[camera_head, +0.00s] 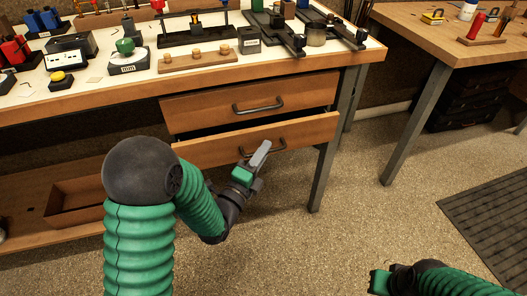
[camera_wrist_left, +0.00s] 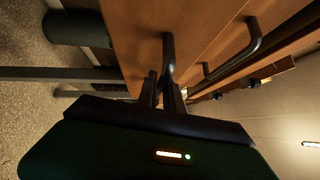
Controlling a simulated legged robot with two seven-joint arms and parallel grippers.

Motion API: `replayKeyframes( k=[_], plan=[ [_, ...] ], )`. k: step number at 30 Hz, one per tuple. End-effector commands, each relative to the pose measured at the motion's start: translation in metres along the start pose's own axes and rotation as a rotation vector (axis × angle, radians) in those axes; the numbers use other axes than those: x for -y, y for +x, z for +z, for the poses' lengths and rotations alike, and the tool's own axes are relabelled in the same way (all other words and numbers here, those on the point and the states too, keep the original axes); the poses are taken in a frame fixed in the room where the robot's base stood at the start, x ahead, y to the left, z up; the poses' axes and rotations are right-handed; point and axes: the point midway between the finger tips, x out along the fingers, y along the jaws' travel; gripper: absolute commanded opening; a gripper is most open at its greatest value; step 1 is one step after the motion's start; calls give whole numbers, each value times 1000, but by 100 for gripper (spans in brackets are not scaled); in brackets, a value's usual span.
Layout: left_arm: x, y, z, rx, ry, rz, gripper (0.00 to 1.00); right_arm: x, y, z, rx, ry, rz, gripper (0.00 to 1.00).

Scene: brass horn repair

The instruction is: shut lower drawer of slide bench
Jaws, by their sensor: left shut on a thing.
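The slide bench has two wooden drawers under its top. The lower drawer (camera_head: 215,152) sticks out a little, with a dark gap above its front. My left gripper (camera_head: 262,153) is at its front, shut on the dark bar handle (camera_head: 280,146). In the left wrist view the fingers (camera_wrist_left: 168,92) meet this handle (camera_wrist_left: 169,50), and the gripper hides part of it. The upper drawer (camera_head: 215,107) has a similar handle (camera_head: 258,106) and looks closed. My right gripper (camera_head: 380,280) is at the bottom right, away from the bench, and its fingers are unclear.
The bench top (camera_head: 110,98) holds many tools and small parts. A bench leg (camera_head: 323,175) stands just right of the drawers. An open wooden box (camera_head: 75,200) sits on the low shelf at left. A second bench (camera_head: 410,25) stands at right. The floor in front is clear.

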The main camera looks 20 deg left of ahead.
Motion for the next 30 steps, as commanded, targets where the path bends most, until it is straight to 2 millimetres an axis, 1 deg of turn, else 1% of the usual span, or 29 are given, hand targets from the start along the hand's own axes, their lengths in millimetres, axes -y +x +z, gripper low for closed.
replayKeyframes(
  k=[1, 5, 7, 12, 15, 23, 24, 25, 30],
  plan=[
    [-3, -1, 0, 0, -2, 9, 0, 0, 0, 0, 0, 0, 0, 0],
    [-4, 0, 1, 0, -2, 9, 0, 0, 1, 0, 0, 0, 0, 0],
    [-6, 5, 6, 1, -2, 9, 0, 0, 2, 0, 0, 0, 0, 0],
    [-12, 25, 25, 1, -1, 9, 0, 0, 6, 1, 0, 0, 0, 0],
    [-13, 30, 31, -1, -1, 10, 0, 0, 6, 1, 0, 0, 0, 0],
    [-12, 31, 33, 2, 0, 10, 0, 0, 6, 1, 0, 0, 0, 0],
    [-12, 31, 33, 2, 0, 10, 15, 0, 6, 1, 0, 0, 0, 0],
    [-12, 31, 33, 2, 0, 10, 19, 0, 6, 1, 0, 0, 0, 0],
    [-12, 31, 33, 2, 1, 8, 19, 0, 5, 1, 0, 0, 0, 0]
  ],
)
